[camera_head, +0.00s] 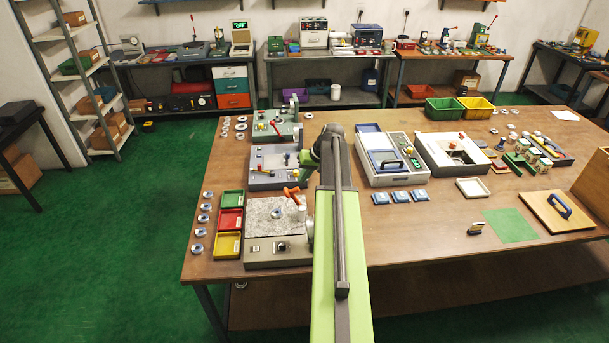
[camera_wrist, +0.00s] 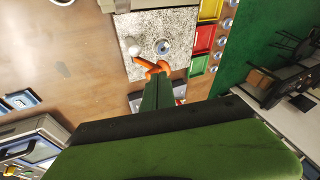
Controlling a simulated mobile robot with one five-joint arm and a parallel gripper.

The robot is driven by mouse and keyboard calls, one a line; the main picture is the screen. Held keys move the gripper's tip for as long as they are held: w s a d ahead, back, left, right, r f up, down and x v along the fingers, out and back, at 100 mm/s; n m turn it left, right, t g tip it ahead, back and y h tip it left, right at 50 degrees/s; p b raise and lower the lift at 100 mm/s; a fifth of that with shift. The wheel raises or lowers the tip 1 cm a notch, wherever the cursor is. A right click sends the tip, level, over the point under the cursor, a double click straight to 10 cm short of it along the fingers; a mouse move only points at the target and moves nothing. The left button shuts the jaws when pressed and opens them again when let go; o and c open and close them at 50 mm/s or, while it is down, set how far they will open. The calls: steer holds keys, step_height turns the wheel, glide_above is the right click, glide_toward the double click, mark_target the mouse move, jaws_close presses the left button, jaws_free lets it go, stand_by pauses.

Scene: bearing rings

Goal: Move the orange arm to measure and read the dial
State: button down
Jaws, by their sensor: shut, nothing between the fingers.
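The orange arm (camera_head: 291,192) stands at the back of a grey measuring station with a speckled stone plate (camera_head: 264,232). In the wrist view the orange arm (camera_wrist: 150,68) lies at the edge of the stone plate (camera_wrist: 176,22). A metal bearing ring (camera_wrist: 162,46) lies on the plate, with a white round part (camera_wrist: 135,50) beside it. My gripper (camera_wrist: 157,77) is shut and empty, its tip overlapping the orange arm in the wrist view; I cannot tell whether they touch. No readable dial face shows at this station.
Green, red and yellow trays (camera_head: 229,221) stand left of the station, with several loose rings (camera_head: 204,208) beyond them. Two more grey stations stand behind it. Blue pads (camera_head: 400,197) and a white machine (camera_head: 388,160) are to the right.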

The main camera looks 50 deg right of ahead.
steer(key=s+d+r+t, duration=0.1)
steer(key=s+d+r, duration=0.1)
steer(key=d, duration=0.6)
steer(key=shift+s+m+h, duration=0.3)
steer(key=shift+s+m, duration=0.1)
steer(key=shift+s, duration=0.4)
steer(key=shift+a, duration=0.1)
steer(key=w+a+b+x, duration=0.1)
steer(key=a+b+x, duration=0.1)
steer(key=b+x, duration=0.8)
steer(key=shift+w+a+f, duration=0.4)
steer(key=shift+w+f, duration=0.25)
steer(key=shift+f, duration=0.25)
steer(key=shift+s+d, duration=0.1)
steer(key=shift+d, duration=0.05)
